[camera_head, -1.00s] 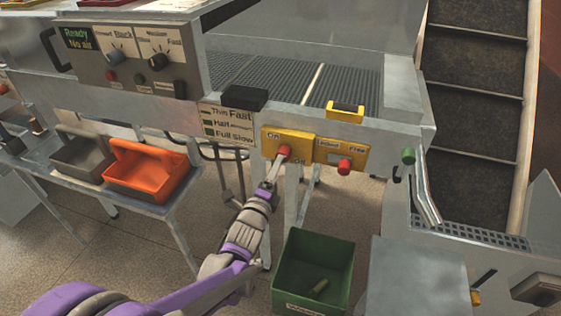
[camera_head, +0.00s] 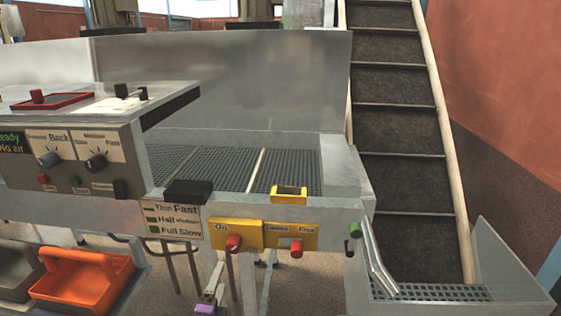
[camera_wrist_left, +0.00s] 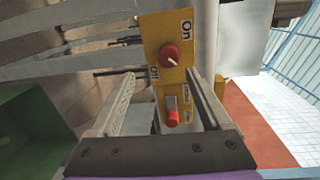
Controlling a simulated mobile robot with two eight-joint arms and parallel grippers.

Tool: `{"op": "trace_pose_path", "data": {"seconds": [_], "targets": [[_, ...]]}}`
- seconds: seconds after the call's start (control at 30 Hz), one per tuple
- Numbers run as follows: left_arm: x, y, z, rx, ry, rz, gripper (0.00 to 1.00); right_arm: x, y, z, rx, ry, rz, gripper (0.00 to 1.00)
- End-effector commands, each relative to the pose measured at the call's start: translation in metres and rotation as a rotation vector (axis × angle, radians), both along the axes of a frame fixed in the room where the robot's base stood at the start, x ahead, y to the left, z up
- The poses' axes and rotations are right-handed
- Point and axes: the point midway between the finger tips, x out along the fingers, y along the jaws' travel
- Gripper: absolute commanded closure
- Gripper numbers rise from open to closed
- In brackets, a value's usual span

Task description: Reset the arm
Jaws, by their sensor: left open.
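My left gripper (camera_head: 217,275) is at the bottom of the head view, just below the yellow switch panel (camera_head: 255,231). In the left wrist view my left gripper (camera_wrist_left: 160,78) has its two fingers apart with nothing between them. A red knob (camera_head: 233,243) sits near the On label; this knob (camera_wrist_left: 169,54) also shows ahead of the fingers in the wrist view, apart from them. A second red knob (camera_head: 296,247) is to its right. My right gripper is not in view.
The filling machine's control box (camera_head: 75,165) is at the left. An orange basket (camera_head: 80,278) sits below it. A green knob (camera_head: 355,229) and a bent metal bar (camera_head: 374,258) are at the right, by the conveyor (camera_head: 400,150). A green bin (camera_wrist_left: 35,135) shows in the wrist view.

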Motion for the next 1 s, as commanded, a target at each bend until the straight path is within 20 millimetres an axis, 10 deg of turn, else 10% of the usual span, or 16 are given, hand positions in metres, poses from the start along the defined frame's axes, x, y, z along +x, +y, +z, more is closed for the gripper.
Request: {"op": "trace_pose_path", "data": {"seconds": [0.4,0.6,1.0], "targets": [[-0.162,0.006,-0.033,-1.084,0.616,0.597,0.19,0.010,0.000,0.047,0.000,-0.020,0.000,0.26],[-0.226,-0.004,-0.045,-1.337,0.747,0.878,0.19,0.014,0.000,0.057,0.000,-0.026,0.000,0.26],[-0.239,-0.006,-0.047,-1.383,0.768,0.940,0.19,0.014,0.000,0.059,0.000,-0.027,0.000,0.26]]}}
